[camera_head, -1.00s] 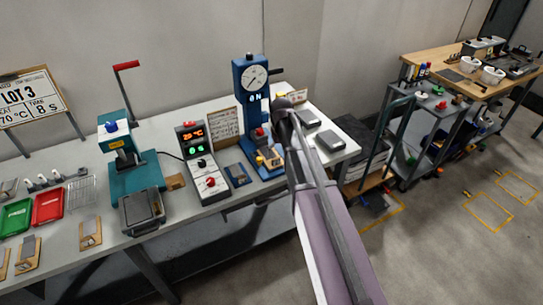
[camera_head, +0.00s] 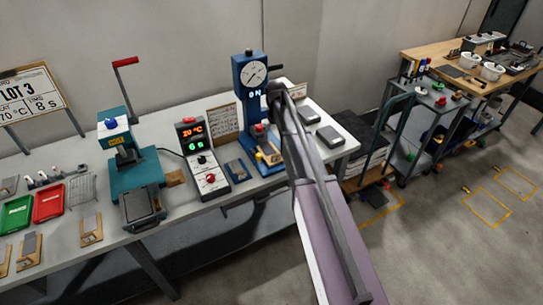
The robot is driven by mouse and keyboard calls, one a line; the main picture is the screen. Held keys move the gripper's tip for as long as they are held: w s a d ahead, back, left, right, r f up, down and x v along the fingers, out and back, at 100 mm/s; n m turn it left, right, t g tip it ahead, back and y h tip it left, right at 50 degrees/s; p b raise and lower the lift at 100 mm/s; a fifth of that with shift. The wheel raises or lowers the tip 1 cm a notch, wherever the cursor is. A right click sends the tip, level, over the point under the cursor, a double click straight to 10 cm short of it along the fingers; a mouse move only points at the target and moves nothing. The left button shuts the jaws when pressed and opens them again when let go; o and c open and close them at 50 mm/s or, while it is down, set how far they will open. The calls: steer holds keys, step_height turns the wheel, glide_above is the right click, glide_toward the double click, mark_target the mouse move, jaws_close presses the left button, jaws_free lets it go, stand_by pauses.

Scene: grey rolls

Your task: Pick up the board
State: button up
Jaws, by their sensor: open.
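I cannot tell for sure which thing is the board. Several small flat grey plates on wooden holders lie at the front left of the bench, one of them a plate on a holder (camera_head: 91,227). A dark blue flat piece (camera_head: 235,170) lies between the control box and the blue press. My arm reaches up from the bottom middle to a dark joint beside the blue press (camera_head: 250,75), covering part of the bench. My gripper does not show; the arm hides what is behind it.
The grey bench (camera_head: 190,215) carries a teal press (camera_head: 135,175), a control box (camera_head: 203,160), a green tray (camera_head: 16,215) and a red tray (camera_head: 48,202). Two dark grey blocks (camera_head: 329,136) lie at its right end. A trolley (camera_head: 375,150) stands to the right; open floor lies beyond.

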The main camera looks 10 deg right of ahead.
mark_target(276, 155)
steer(key=shift+f+b, duration=3.7)
steer(key=shift+f, duration=0.2)
steer(key=shift+f, duration=0.1)
steer(key=shift+f+b, duration=2.5)
steer(key=shift+b, duration=0.1)
jaws_close()
steer(key=shift+r, duration=0.2)
step_height(276, 155, up, 10)
steer(key=p, duration=1)
steer(key=shift+f, duration=0.15)
